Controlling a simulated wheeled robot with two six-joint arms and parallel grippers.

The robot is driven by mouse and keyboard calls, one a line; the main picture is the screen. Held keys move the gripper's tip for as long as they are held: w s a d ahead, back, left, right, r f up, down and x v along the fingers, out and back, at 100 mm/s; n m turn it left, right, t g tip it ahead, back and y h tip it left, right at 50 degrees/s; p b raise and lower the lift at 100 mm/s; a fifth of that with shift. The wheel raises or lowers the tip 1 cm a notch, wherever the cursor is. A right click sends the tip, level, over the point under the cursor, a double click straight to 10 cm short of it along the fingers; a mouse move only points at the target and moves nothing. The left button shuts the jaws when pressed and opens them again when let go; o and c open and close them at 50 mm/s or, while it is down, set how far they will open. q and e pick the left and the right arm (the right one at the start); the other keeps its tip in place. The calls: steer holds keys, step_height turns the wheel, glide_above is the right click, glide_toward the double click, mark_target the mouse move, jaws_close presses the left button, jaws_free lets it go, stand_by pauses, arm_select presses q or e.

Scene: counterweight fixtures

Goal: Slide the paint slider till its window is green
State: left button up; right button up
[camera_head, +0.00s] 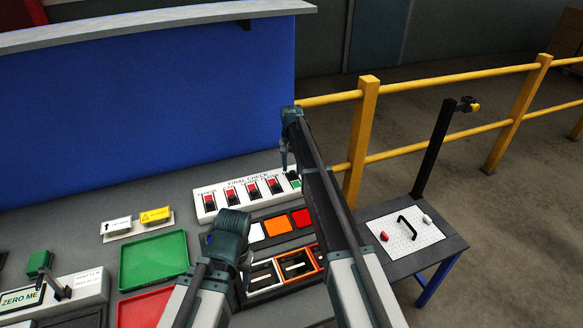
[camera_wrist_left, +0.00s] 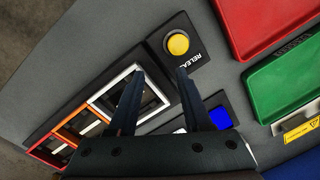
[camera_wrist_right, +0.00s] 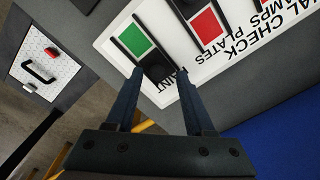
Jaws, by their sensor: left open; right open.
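The paint slider is the end slider on the white FINAL CHECK panel (camera_head: 222,208). Its window (camera_wrist_right: 134,38) shows green in the right wrist view, and a green patch (camera_head: 295,184) shows in the head view. Its black knob (camera_wrist_right: 157,68) sits at the end near the partly hidden PAINT label. My right gripper (camera_wrist_right: 160,76) is open, with its fingertips on either side of the knob; contact cannot be told. My left gripper (camera_wrist_left: 157,80) is open and empty above the desk, between a white-framed slot and a yellow button.
Neighbouring sliders show red windows (camera_wrist_right: 206,27). The yellow RELEASE button (camera_wrist_left: 177,43), white-framed slot (camera_wrist_left: 130,92) and green tray (camera_head: 153,260) lie near my left gripper. A blue wall (camera_head: 150,105) stands behind the panel. A side table (camera_head: 440,250) and yellow railing (camera_head: 366,130) stand right.

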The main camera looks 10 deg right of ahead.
mark_target(292, 171)
arm_select(q)
steer(key=shift+r, duration=0.2)
arm_select(e)
steer(key=shift+r, duration=0.15)
arm_select(q)
step_height(292, 171, up, 14)
steer(key=p, duration=1.3)
steer(key=shift+f+p, duration=0.25)
steer(key=shift+p, duration=0.15)
arm_select(e)
step_height(292, 171, up, 14)
steer(key=shift+f, duration=0.2)
arm_select(q)
step_height(292, 171, down, 11)
steer(key=b, duration=1)
steer(key=shift+r+b, duration=0.15)
steer(key=shift+b, duration=0.2)
arm_select(e)
steer(key=s+a+f+n, duration=0.3)
steer(key=s, duration=1.1)
steer(key=s+a+f+n, duration=0.4)
steer(key=s, duration=1)
steer(key=s+a+f+n+h, duration=0.1)
steer(key=s+a+f+n, duration=0.2)
steer(key=s, duration=1.2)
steer(key=shift+a+f+n, duration=0.15)
steer(key=shift+f+n, duration=0.15)
steer(key=shift+w, duration=0.1)
